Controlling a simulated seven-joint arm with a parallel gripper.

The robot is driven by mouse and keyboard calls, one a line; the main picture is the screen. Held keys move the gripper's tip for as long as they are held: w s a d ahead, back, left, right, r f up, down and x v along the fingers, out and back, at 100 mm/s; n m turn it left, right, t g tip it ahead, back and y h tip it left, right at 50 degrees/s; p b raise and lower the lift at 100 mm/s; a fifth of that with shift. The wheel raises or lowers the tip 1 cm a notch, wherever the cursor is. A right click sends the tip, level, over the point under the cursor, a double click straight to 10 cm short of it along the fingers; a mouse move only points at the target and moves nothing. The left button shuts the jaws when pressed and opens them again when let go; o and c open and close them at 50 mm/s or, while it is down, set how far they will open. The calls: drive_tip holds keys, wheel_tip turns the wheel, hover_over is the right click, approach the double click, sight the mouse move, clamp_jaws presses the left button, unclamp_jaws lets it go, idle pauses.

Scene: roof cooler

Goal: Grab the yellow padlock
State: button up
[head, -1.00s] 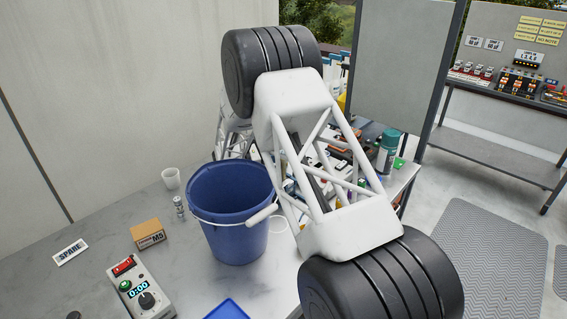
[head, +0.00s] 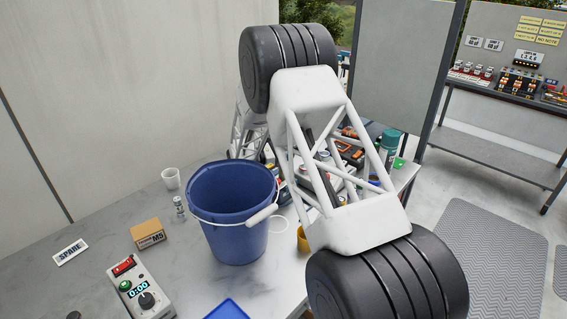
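I cannot make out the yellow padlock for sure in the head view. A small yellow-orange thing (head: 303,240) shows at the edge of my white arm link, right of the blue bucket. The arm hides part of it, and I cannot tell whether it is the padlock. My gripper is not in view; only my white lattice arm links and black joints show, covering the right part of the worktop.
The blue bucket (head: 232,235) stands on the grey worktop (head: 85,285). Around it are a white cup (head: 171,179), an M5 box (head: 148,233), a SPARE sign (head: 70,252), a timer box (head: 141,290) and a blue tray (head: 227,311). A teal can (head: 388,152) stands among clutter behind my arm.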

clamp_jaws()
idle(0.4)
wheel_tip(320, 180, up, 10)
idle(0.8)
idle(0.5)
